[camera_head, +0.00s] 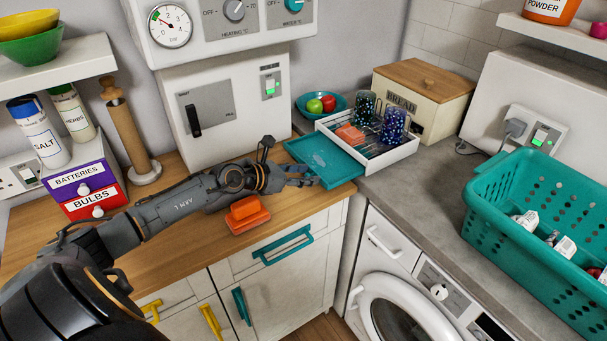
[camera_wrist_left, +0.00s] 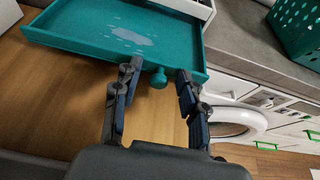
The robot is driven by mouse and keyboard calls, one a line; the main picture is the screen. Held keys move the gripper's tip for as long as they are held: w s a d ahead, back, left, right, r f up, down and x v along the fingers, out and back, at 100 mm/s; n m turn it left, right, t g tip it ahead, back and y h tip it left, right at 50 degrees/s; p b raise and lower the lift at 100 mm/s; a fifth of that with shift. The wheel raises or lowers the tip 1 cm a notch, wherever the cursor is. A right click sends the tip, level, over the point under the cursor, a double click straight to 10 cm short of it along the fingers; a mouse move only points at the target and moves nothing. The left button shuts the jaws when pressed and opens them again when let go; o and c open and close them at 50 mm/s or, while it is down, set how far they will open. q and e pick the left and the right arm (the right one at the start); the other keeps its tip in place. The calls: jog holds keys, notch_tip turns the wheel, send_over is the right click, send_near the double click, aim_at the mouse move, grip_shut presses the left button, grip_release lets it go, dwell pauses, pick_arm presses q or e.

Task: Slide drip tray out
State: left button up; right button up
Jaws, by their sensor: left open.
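The teal drip tray (camera_head: 325,161) sticks out to the left from the white dish rack (camera_head: 385,160) on the worktop. In the left wrist view the tray (camera_wrist_left: 60,32) has a pale wet patch on its floor and a round teal knob (camera_wrist_left: 158,79) on its near wall. My left gripper (camera_head: 293,167) is at the tray's near end. In the wrist view its open fingers (camera_wrist_left: 159,72) stand on either side of the knob, with gaps visible. The knob is hidden in the head view. My right gripper is not in view.
An orange sponge-like block (camera_head: 247,214) lies below my left forearm. Glasses (camera_head: 392,125) and an orange item stand in the rack. A bread box (camera_head: 422,92), fruit bowl (camera_head: 322,106) and teal laundry basket (camera_head: 545,220) are nearby.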

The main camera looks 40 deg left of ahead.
pick_arm(q)
jog(key=shift+r, duration=0.1)
notch_tip(320, 180, up, 10)
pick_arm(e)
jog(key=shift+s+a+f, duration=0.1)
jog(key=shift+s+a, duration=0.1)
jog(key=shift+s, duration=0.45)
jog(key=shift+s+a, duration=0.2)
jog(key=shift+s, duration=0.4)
